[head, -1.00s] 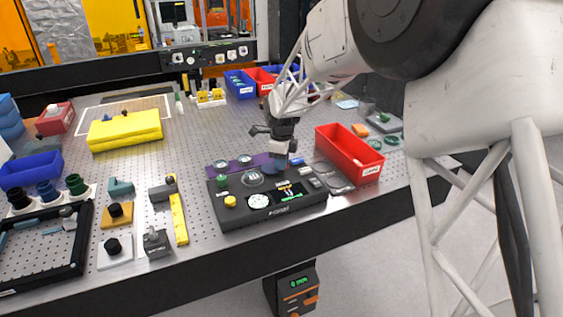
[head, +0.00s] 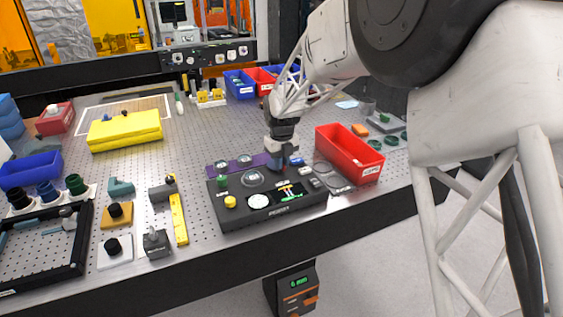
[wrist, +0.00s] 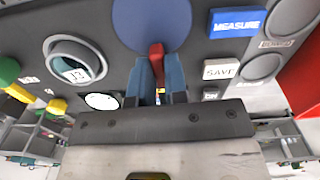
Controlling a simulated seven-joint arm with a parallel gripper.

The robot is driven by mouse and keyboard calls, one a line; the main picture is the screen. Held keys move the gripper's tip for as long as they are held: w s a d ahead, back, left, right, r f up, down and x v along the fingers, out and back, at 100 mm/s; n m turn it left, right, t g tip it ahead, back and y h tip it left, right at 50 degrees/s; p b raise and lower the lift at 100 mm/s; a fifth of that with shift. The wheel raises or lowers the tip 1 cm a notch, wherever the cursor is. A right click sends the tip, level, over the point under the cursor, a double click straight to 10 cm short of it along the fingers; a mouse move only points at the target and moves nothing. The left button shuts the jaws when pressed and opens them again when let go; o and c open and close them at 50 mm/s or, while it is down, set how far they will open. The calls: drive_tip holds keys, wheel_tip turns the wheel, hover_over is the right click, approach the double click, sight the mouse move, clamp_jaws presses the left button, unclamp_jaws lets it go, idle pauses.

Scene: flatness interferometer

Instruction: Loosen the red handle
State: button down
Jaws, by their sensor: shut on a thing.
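The red handle (wrist: 157,52) is a small narrow lever in front of a blue disc (wrist: 152,18) on the dark instrument panel. In the wrist view my gripper (wrist: 157,78) has its two blue-grey fingers on either side of the handle, shut on it. In the head view my gripper (head: 277,160) points down at the back of the black instrument console (head: 235,216). The handle is hidden behind my gripper in that view.
Right of the handle are a blue MEASURE button (wrist: 237,22) and a SAVE button (wrist: 221,69). A red bin (head: 350,160) stands close right of the console. A round window (wrist: 72,62) and a green knob (wrist: 8,72) lie left.

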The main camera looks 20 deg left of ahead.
idle(0.3)
drive_tip(key=c, duration=1.1)
unclamp_jaws()
drive_tip(key=shift+c, duration=0.2)
drive_tip(key=shift+r, duration=3.9)
drive_tip(key=shift+d, duration=0.15)
